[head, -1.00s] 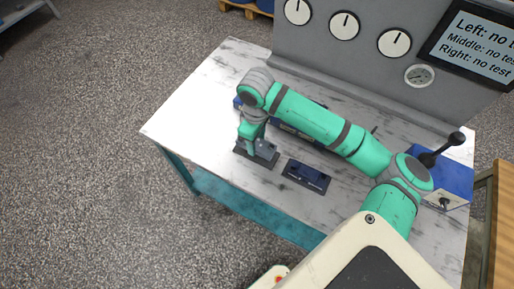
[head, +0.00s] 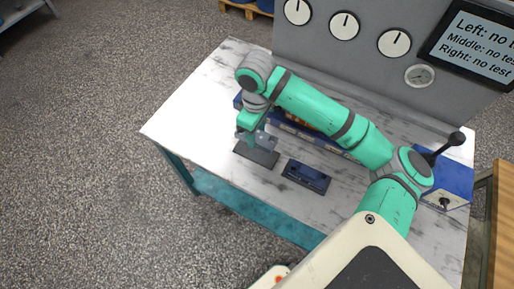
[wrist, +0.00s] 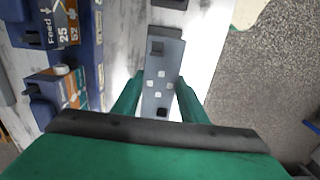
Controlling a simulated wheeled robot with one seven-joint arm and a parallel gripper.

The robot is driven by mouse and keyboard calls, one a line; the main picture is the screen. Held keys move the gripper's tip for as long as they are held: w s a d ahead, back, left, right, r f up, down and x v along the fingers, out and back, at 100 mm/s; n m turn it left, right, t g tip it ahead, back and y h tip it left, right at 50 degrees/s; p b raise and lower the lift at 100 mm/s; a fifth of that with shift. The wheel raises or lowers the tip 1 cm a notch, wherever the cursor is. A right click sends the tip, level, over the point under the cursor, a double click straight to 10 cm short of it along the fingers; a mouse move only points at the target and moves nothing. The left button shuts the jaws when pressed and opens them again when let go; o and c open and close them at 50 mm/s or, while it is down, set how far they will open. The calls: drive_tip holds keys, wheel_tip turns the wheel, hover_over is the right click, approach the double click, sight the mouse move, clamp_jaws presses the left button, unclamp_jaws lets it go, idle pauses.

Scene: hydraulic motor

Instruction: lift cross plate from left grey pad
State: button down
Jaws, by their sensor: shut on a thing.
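My gripper (head: 251,133) is over the left end of the table in the head view. It is shut on the cross plate (head: 264,140), a grey-blue block, which is held just above the left grey pad (head: 257,155). The pad's dark front surface shows bare below it. In the wrist view the cross plate (wrist: 161,68) is a long grey plate with several small pale squares, lying between the two green fingers of my gripper (wrist: 158,98). The wrist view does not clearly show the left pad under it.
A second dark pad (head: 306,184) with a dark blue part sits to the right. A blue manifold (head: 325,143) with labels lies behind, close to my gripper. A blue lever box (head: 447,182) stands at the right. The table's left end (head: 195,110) is clear.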

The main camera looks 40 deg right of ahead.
sight(257, 135)
drive_tip(key=shift+r, duration=2.25)
